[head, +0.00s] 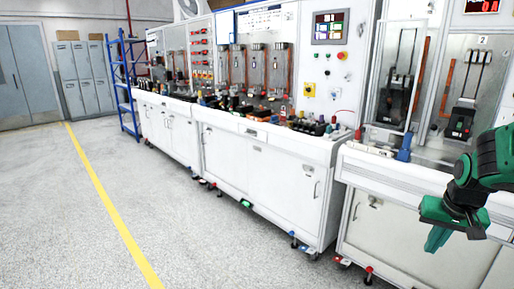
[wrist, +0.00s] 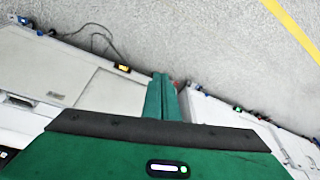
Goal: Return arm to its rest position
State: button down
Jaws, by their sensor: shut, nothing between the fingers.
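My gripper (head: 437,238) shows at the right of the head view, on the end of my green arm. It hangs in front of the white bench cabinets and points downward. Its green fingers are together with nothing between them. In the wrist view the shut fingers (wrist: 162,98) point toward the grey floor, over the line where two white cabinets meet. It appears apart from the benches.
White test benches (head: 255,175) run along the right, with breaker panels (head: 465,115) and a control screen (head: 330,27) above. A clear door (head: 400,70) stands at one bay. A blue shelf rack (head: 124,90) stands farther back. The speckled floor (head: 200,235) is open at left.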

jog(key=s+a+r+g, duration=0.1)
jog(key=s+a, duration=0.1)
jog(key=s, duration=0.8)
jog(key=s+a+r+m+g+y, duration=0.1)
jog(key=s+a+g, duration=0.1)
jog(key=s, duration=0.9)
jog(key=shift+s+a, duration=0.25)
jog(key=shift+s, duration=0.05)
